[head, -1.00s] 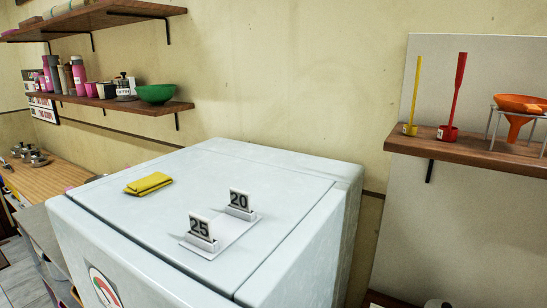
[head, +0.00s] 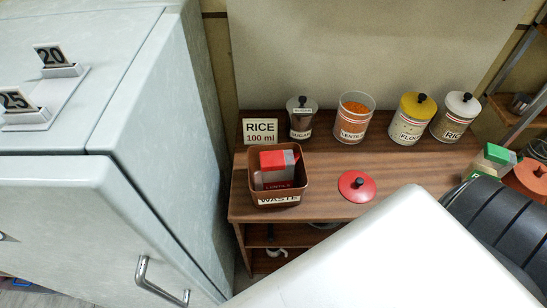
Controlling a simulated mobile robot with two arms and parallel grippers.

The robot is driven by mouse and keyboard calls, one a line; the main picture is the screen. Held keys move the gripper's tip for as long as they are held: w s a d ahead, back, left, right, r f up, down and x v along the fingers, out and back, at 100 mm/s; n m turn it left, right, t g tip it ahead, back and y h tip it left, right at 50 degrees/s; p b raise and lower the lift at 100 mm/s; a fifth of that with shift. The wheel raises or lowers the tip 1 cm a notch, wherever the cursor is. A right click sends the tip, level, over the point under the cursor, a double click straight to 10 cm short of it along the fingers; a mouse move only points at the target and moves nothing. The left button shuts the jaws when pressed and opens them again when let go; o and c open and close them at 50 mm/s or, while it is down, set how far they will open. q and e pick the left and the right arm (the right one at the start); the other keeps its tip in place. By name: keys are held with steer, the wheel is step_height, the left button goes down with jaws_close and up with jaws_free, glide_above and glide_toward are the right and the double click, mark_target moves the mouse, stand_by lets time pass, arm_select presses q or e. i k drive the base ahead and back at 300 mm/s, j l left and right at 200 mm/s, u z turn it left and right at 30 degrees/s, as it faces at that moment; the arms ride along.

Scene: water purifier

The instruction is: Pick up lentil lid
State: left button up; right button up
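The red lentil lid (head: 350,192) with a black knob lies flat on the wooden counter, near its front edge, in the head view. The lentil jar (head: 353,118) stands behind it, uncovered, with orange lentils inside. Neither of my grippers shows in this view, so I cannot see whether they are open or shut.
Left of the lid stands a brown waste bin (head: 277,199) holding a red and grey carton (head: 277,168). Sugar (head: 302,118), flour (head: 410,118) and rice (head: 455,118) jars stand behind, by a rice card (head: 262,132). A fridge (head: 165,150) is at left.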

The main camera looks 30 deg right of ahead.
mark_target(357, 186)
steer(key=k+z, duration=0.1)
steer(key=z, duration=1.45)
